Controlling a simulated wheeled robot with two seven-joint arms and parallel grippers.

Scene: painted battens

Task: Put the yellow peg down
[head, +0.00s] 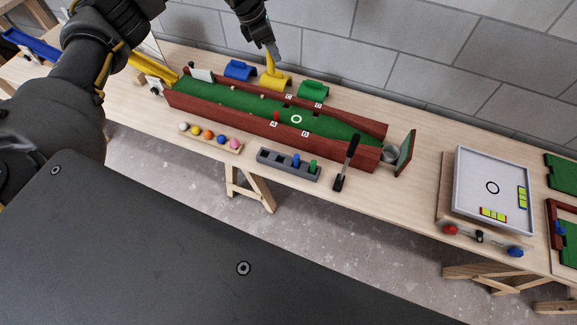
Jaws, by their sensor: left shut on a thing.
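My left gripper (273,47) points down at the top middle, beyond the long green-floored trough. It is shut on the upper part of the yellow peg (270,58). The peg is nearly upright, right over a yellow block (275,81) on the table. I cannot tell whether the peg's lower end touches that block. A dark peg rack (277,162) stands in front of the trough, with a blue peg (296,159) and a green peg (312,166) at its right end. A red peg (277,116) stands in the trough. My right gripper does not show.
The trough (220,121) has red-brown walls. Blue (238,70) and green (312,90) blocks flank the yellow block. Several coloured balls sit on a strip (220,142). A black-handled tool (347,160) leans by the trough. A white tray (490,190) stands at right; a grey wall runs behind.

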